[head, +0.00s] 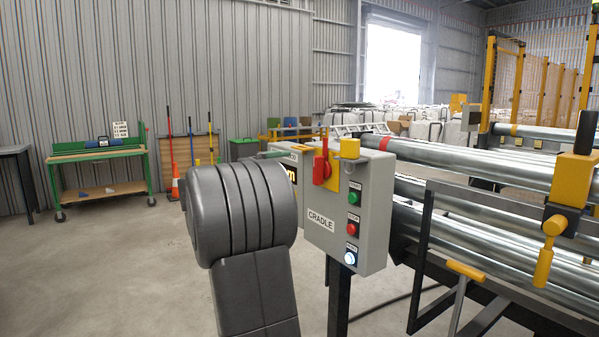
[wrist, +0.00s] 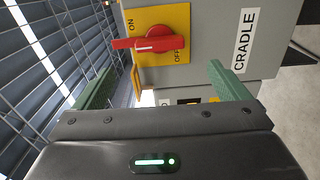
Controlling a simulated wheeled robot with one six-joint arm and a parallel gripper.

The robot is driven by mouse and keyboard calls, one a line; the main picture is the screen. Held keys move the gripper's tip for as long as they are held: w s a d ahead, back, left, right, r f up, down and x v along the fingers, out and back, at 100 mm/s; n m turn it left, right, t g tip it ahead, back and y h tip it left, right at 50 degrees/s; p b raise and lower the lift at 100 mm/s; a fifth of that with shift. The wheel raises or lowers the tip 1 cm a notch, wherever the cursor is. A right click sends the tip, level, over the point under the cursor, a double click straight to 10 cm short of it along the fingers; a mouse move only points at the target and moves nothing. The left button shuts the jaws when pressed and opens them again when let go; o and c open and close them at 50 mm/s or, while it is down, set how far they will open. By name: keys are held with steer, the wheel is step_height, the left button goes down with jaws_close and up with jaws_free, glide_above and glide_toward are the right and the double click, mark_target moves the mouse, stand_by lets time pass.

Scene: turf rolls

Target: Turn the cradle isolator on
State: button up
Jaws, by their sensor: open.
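The cradle isolator is a red rotary handle (head: 321,165) on a yellow plate (head: 331,180), on a grey control box (head: 375,205) labelled CRADLE. In the wrist view the box appears turned sideways, and the red handle (wrist: 155,43) lies across the yellow plate (wrist: 178,18) between the ON and OFF words. Its long axis is upright on the box; I cannot tell which word it is set to. My gripper (wrist: 163,85) is open and empty, its green fingers short of the handle and apart from it. In the head view my grey arm hides most of the gripper.
The box carries green (head: 354,198), red (head: 353,224) and lit blue-white (head: 350,258) buttons. A yellow block (head: 349,148) sits at its top. Steel rollers (head: 470,165) and a dark frame stand to the right. A green trolley (head: 98,155) stands by the wall; floor on the left is clear.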

mark_target(314, 171)
steer(key=v, duration=0.3)
steer(key=shift+s+a, duration=0.2)
steer(key=b+x, duration=0.1)
steer(key=x, duration=1.3)
steer(key=shift+b, duration=0.3)
steer(key=shift+s+a, duration=0.1)
